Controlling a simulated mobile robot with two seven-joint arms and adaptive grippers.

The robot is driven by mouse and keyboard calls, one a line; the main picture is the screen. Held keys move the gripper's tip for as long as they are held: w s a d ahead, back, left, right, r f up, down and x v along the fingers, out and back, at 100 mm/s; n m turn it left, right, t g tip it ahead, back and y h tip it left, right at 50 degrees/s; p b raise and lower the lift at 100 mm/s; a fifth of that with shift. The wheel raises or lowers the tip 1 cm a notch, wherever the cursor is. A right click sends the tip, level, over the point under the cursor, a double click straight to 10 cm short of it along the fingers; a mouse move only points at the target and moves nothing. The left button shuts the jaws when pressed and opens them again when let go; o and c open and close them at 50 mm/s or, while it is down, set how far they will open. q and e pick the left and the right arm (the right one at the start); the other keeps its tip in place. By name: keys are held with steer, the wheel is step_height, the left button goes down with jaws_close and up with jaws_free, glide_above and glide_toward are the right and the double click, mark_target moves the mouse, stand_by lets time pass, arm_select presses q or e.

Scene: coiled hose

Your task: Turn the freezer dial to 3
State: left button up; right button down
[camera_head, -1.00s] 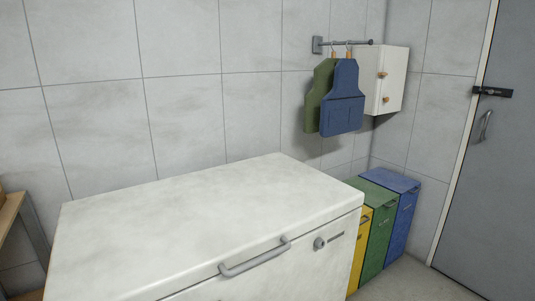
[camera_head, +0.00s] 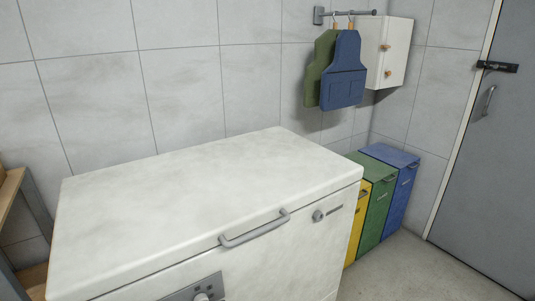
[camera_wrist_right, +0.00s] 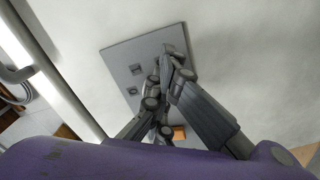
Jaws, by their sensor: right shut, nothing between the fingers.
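The white chest freezer (camera_head: 200,190) stands against the tiled wall in the head view, its lid closed. A grey panel (camera_head: 180,296) on its front is cut by the bottom edge. A light round dial (camera_head: 201,297) shows on it only in part, so its setting cannot be read. In the right wrist view, the grey panel (camera_wrist_right: 125,60) lies beyond my right gripper (camera_wrist_right: 172,62), which is shut and empty. Its fingertips are in front of the panel; I cannot tell whether they touch anything. The fingers cover much of the panel and I cannot make out the dial there. My left gripper is not in view.
The lid handle (camera_head: 255,229) sticks out from the front, with a round lock (camera_head: 318,215) to its right. Yellow, green and blue bins (camera_head: 390,200) stand right of the freezer. A wooden shelf (camera_head: 12,192) is at the left. Floor before the grey door (camera_head: 485,170) is clear.

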steer(key=shift+a+r, duration=0.35)
steer(key=shift+a, duration=0.4)
steer(key=shift+d+f, duration=0.1)
steer(key=s+d+f+p, duration=0.1)
steer(key=s+d, duration=0.3)
steer(key=shift+s+d+f+p, duration=0.15)
steer(key=shift+s+p, duration=0.25)
